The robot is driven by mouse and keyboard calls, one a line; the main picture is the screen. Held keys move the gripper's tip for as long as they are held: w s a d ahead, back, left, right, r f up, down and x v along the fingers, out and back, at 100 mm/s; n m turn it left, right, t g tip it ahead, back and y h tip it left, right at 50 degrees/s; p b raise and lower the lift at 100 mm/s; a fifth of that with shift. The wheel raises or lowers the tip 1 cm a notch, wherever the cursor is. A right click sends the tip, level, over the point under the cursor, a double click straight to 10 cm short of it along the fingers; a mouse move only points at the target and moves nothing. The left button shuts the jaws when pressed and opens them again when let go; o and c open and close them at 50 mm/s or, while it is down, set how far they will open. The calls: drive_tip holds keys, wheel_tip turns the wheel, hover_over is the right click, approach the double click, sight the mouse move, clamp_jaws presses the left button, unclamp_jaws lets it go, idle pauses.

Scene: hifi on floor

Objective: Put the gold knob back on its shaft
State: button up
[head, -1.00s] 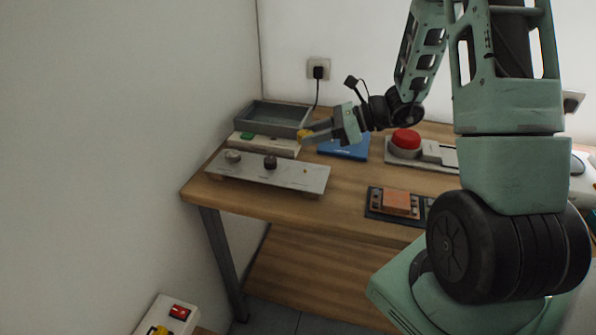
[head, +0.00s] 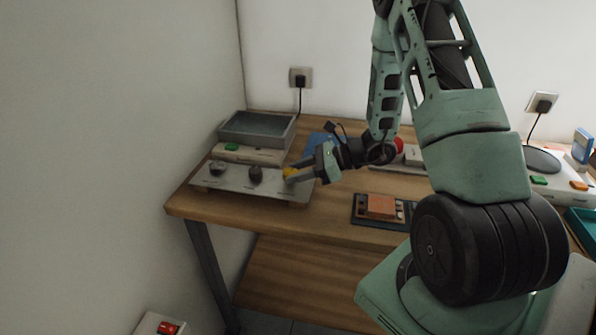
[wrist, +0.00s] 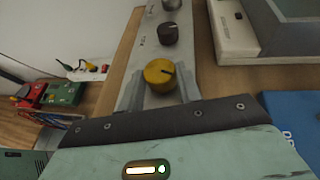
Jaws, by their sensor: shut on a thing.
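The gold knob (head: 290,173) is held between the fingertips of my gripper (head: 292,176), which is shut on it. In the wrist view the gold knob (wrist: 160,74) sits between the two fingers with its dark pointer line facing up. The knob is over the right end of the grey panel (head: 236,182), where the bare shaft showed earlier. The shaft is now hidden behind the knob and fingers. I cannot tell whether the knob touches the panel. A dark knob (head: 255,174) and a grey knob (head: 217,168) stand to its left on the panel.
Behind the panel are a box with a green button (head: 231,146) and a grey tray (head: 258,129). A blue item (head: 322,140) lies behind my gripper. An orange block on a dark base (head: 381,206) is to the right. Bare wood lies in front.

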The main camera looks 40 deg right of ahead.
drive_tip(key=shift+f+b, duration=0.4)
drive_tip(key=shift+f, duration=0.05)
drive_tip(key=shift+f, duration=0.15)
drive_tip(key=o, duration=1)
drive_tip(key=shift+o, duration=0.2)
